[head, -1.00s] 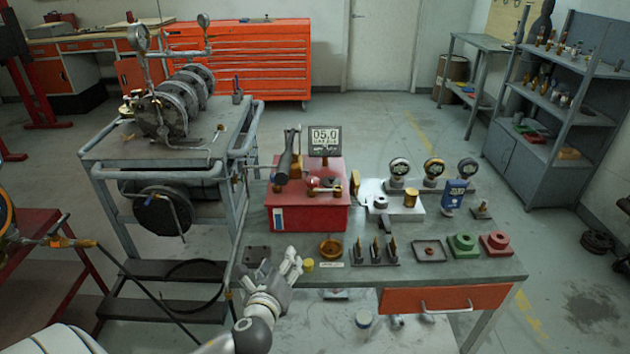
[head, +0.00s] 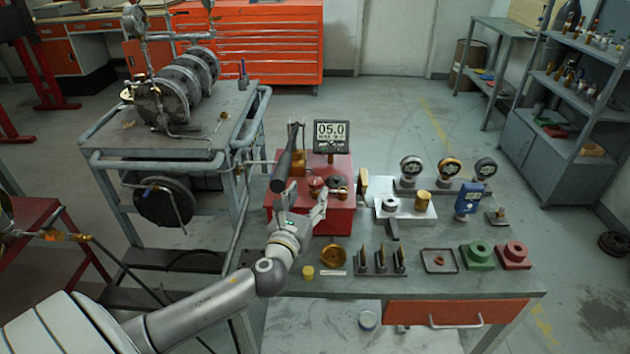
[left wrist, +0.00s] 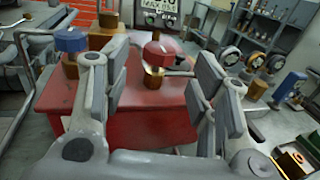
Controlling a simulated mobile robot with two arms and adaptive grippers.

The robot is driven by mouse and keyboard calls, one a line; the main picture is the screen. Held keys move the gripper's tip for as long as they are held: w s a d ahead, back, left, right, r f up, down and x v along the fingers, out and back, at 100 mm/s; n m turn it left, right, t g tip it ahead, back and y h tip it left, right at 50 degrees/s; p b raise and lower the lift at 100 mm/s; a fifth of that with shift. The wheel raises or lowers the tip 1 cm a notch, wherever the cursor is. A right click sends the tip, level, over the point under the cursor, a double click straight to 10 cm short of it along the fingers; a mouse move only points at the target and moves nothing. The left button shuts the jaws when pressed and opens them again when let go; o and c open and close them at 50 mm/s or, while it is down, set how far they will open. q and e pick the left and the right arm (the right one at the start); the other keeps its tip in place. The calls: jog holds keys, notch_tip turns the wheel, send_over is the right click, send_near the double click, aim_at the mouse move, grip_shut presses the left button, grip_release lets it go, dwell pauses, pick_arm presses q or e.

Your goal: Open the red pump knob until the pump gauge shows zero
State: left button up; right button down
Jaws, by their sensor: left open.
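The red pump box (head: 345,222) stands on the grey bench. Its red knob (head: 316,183) is on top, and the knob (left wrist: 160,53) also shows in the left wrist view on a brass stem. The pump gauge (head: 331,132) is a dark screen behind the box and reads 05.0; in the wrist view it is cut by the top edge. My left gripper (head: 301,204) is open at the box's front. In the wrist view its fingers (left wrist: 160,88) are spread to either side, with the knob ahead between them, apparently untouched. My right gripper is not in view.
A dark pump handle (head: 284,166) rises left of the knob. Dial gauges (head: 449,168) and a white block (head: 398,208) stand to the right. Small parts, including a brass dish (head: 333,256), line the bench front.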

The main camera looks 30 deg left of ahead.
aim_at(313, 187)
pick_arm(q)
jog(key=x, duration=0.5)
jog(key=shift+f, duration=0.15)
jog(key=shift+w+a, duration=0.25)
jog(key=shift+w, duration=0.45)
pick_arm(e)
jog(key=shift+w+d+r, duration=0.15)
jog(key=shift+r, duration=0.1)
pick_arm(q)
jog(key=c, duration=1)
